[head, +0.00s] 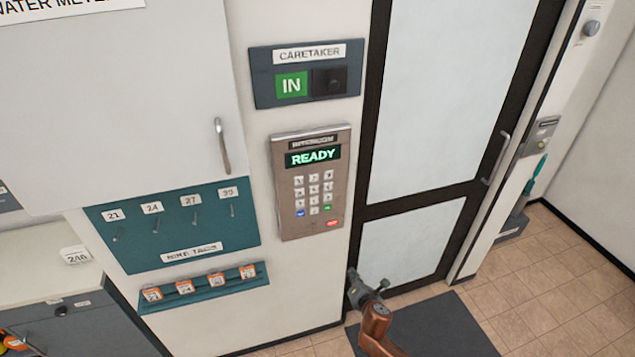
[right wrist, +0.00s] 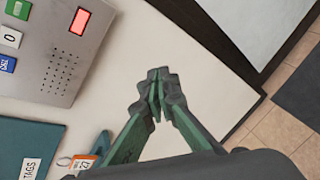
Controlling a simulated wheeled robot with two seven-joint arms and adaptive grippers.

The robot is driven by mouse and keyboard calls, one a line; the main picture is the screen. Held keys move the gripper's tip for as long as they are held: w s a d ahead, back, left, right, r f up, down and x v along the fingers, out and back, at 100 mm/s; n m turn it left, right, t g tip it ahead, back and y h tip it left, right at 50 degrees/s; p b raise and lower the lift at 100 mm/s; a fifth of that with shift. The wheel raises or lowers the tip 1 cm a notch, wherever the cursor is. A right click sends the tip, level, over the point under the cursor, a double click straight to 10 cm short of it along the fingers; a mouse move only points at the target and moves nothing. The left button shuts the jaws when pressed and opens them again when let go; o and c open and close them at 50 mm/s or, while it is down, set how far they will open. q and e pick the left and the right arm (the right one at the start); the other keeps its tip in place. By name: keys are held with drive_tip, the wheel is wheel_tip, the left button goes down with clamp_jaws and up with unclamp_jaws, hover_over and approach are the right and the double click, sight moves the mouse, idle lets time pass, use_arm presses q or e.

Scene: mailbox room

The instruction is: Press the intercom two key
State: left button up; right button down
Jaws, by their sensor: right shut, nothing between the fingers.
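The intercom (head: 310,215) is a brownish-grey panel on the wall with a lit green READY display (head: 313,156). Its two key (head: 313,178) appears to be the middle key of the top row; the digits are too small to read surely. My right gripper (head: 352,275) is below and to the right of the panel, apart from it. In the right wrist view its fingers (right wrist: 156,80) are shut and empty in front of bare wall. That view shows the panel's lower part (right wrist: 60,60), with the zero key (right wrist: 11,37) and red key (right wrist: 78,20); the two key is outside it.
A caretaker sign (head: 305,73) hangs above the intercom. A teal bike-tags board (head: 175,228) and a shelf with orange tags (head: 205,287) are to the left. A dark-framed glass door (head: 430,110) is to the right, above a dark mat (head: 440,325).

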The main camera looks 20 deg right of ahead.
sight(314, 179)
use_arm(q)
wheel_tip(314, 179, up, 7)
drive_tip(key=w+p, duration=0.1)
drive_tip(key=p, duration=0.4)
drive_tip(key=shift+w, duration=0.3)
use_arm(e)
drive_tip(key=a+r+n+t+y, duration=0.1)
drive_tip(key=a+r+n, duration=0.3)
drive_tip(key=r, duration=1.2)
drive_tip(key=w+a+r+n+t, duration=0.1)
drive_tip(key=a+r+n+t, duration=0.3)
drive_tip(key=r, duration=1.2)
drive_tip(key=shift+w+a+r+n+y, duration=0.25)
drive_tip(key=shift+a+r+n+y, duration=0.2)
drive_tip(key=shift+n, duration=0.15)
use_arm(q)
drive_tip(key=shift+r, duration=0.1)
use_arm(e)
drive_tip(key=shift+f, duration=0.1)
use_arm(q)
drive_tip(key=shift+s+r+p, duration=0.15)
drive_tip(key=shift+r+p, duration=0.6)
drive_tip(key=shift+p, duration=0.25)
use_arm(e)
drive_tip(key=w, duration=1.4)
drive_tip(key=shift+a, duration=0.2)
drive_tip(key=shift+w, duration=0.15)
